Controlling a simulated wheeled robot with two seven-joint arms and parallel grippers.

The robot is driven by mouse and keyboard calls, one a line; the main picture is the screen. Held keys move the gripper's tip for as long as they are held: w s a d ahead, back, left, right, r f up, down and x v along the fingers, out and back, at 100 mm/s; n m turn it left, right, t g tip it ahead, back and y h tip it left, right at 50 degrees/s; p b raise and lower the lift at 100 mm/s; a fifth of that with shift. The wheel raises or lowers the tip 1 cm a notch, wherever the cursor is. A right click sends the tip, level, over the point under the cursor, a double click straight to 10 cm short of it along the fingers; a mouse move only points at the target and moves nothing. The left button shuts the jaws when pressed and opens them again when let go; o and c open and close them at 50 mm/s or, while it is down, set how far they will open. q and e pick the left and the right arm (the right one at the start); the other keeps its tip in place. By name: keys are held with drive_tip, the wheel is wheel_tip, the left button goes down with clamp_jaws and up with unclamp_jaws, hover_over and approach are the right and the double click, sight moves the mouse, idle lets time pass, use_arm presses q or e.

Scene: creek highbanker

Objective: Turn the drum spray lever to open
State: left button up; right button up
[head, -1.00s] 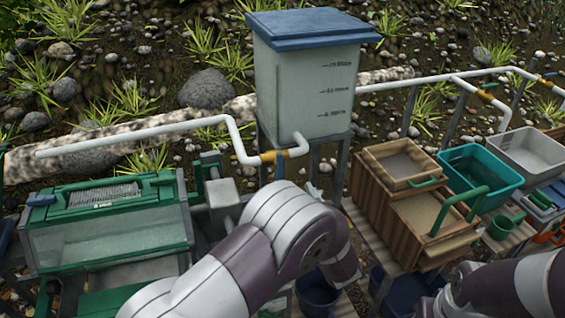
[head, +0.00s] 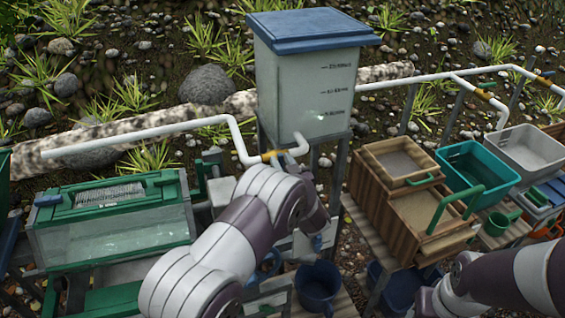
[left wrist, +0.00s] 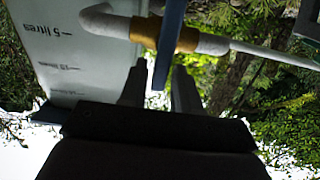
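The blue lever (left wrist: 168,45) shows in the left wrist view, which looks upside down. It crosses in front of a brass valve (left wrist: 187,38) on the white pipe. My left gripper (left wrist: 159,76) is open, with one finger on each side of the lever's end. Gaps show beside the lever, so I see no grip on it. In the head view the brass valve (head: 271,156) sits on the pipe by the foot of the tank. My left arm hides the lever and my left fingers there. My right gripper is out of view.
The blue-lidded tank (head: 305,85) stands behind the valve. The green-framed drum box (head: 110,225) is at left. A wooden box (head: 385,215), a teal tub (head: 478,168) and a grey tub (head: 530,148) stand at right. A blue bucket (head: 318,285) is below my arm.

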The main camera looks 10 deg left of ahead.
use_arm(q)
clamp_jaws()
drive_tip(key=shift+s+a+f+n+b, duration=0.25)
drive_tip(key=shift+a+f+n+b, duration=0.2)
drive_tip(key=shift+n+b, duration=3.35)
drive_tip(key=shift+s+a+f+n+b, duration=0.45)
drive_tip(key=shift+n+b, duration=1.8)
drive_tip(key=shift+b, duration=3)
drive_tip(key=shift+s+a+f+n+b, duration=0.1)
drive_tip(key=shift+a+f+n+b, duration=0.35)
drive_tip(key=shift+n+b, duration=3.35)
drive_tip(key=shift+d+f+m+b, duration=0.15)
drive_tip(key=shift+m+b, duration=0.6)
drive_tip(key=shift+o, duration=1.8)
unclamp_jaws()
